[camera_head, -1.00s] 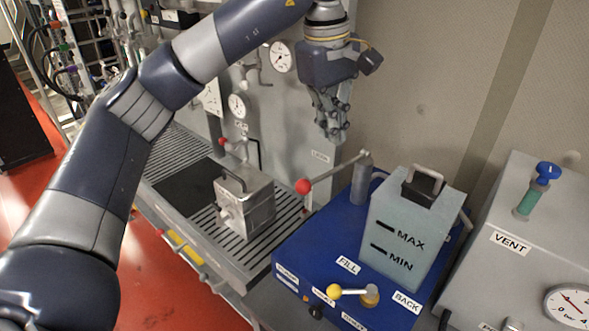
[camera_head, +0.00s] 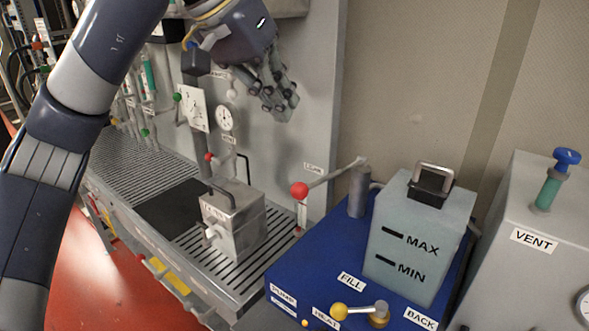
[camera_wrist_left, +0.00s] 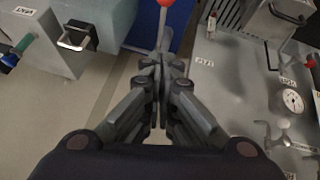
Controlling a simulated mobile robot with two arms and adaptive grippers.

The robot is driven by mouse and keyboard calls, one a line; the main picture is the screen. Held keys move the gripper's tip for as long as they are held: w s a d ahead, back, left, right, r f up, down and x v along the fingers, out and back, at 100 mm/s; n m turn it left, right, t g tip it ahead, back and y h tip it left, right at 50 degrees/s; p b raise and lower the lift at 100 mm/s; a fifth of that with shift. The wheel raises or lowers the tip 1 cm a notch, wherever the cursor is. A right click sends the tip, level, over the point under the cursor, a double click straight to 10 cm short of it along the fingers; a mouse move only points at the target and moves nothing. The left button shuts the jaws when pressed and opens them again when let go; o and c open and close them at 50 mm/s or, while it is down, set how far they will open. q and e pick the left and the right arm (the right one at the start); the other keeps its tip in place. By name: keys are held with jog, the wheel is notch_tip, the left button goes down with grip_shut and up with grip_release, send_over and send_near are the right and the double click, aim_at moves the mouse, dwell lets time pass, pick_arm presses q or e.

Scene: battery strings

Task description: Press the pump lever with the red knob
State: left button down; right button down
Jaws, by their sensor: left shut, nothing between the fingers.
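The pump lever (camera_head: 333,177) is a thin grey rod running from a grey post (camera_head: 359,192) on the blue pump unit (camera_head: 318,256). Its red knob (camera_head: 299,190) is at the lever's left end. My left gripper (camera_head: 285,107) is shut and empty, in the air above and a little left of the knob, apart from it. In the left wrist view the closed fingertips (camera_wrist_left: 162,62) point toward the lever, and the red knob (camera_wrist_left: 165,3) is cut by the top edge. My right gripper is not in view.
A translucent tank (camera_head: 415,240) marked MAX and MIN stands on the blue unit. A yellow-knobbed lever (camera_head: 339,311) is in front. A metal box (camera_head: 234,219) sits on the slatted bench at left. A grey VENT cabinet (camera_head: 520,267) stands right. Gauges line the panel behind.

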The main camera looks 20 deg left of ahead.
pick_arm(q)
jog(key=shift+s+a+r+m, duration=0.1)
jog(key=shift+m, duration=0.2)
jog(key=s+f+p+x, duration=0.1)
jog(key=s+p+x, duration=0.1)
jog(key=x, duration=1.1)
jog(key=shift+s+a+f+p, duration=0.2)
jog(key=shift+a+f+p, duration=0.05)
jog(key=shift+p, duration=0.2)
